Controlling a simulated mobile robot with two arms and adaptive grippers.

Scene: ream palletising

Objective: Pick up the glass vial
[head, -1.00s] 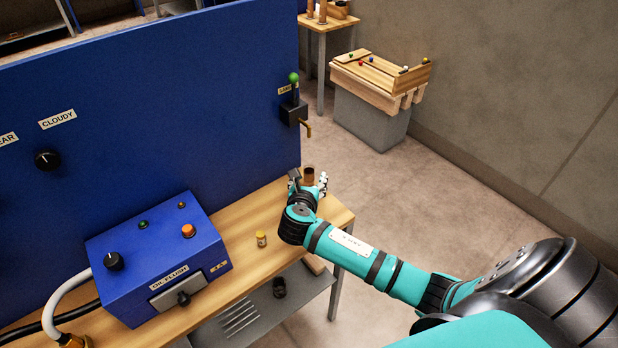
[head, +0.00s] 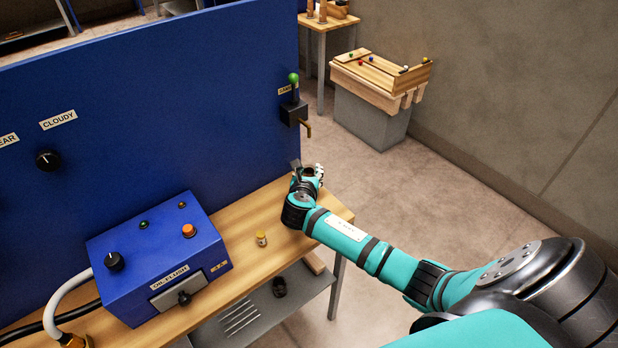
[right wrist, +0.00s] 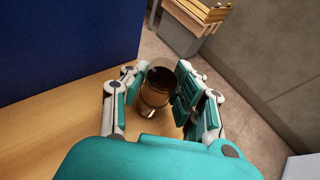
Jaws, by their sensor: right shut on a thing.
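The glass vial (right wrist: 157,86) is a brown, see-through, open-topped cylinder in the right wrist view, with a dark inside and a paler base. My right gripper (right wrist: 160,92) is shut on it, with fingers on both its left and right sides. In the head view my right gripper (head: 309,173) is at the far right end of the wooden bench, below the tap, and mostly hides the vial. I cannot tell whether the vial touches the bench. My left gripper is not in view.
A blue panel (head: 150,120) with a green-topped tap (head: 294,105) stands behind the bench (head: 262,212). A blue control box (head: 155,250) and a small amber bottle (head: 261,239) are on the bench to the left. A grey shelf (head: 245,318) is below.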

